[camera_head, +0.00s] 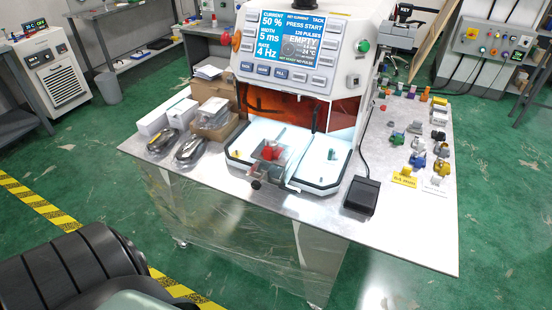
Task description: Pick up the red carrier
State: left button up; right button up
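A small red piece (271,152), which looks like the red carrier, sits in a grey metal fixture on the machine's lit white work area. A metal clamp-like part (266,171) stands just in front of it at the front edge. The red piece is small in the picture, so its exact shape and how it is held cannot be told. Neither of my grippers is in view.
The welding machine (300,40) stands on a metal table (420,235). Boxes (153,117) and bagged parts (190,150) lie at left. A black pedal (361,195) lies right of the work area. Small coloured parts (417,160) fill the right side; the front right is bare.

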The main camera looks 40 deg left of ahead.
aim_at(271, 151)
jog(key=u, duration=1.25)
jog(key=i+l+u, duration=0.1)
jog(key=l, duration=0.1)
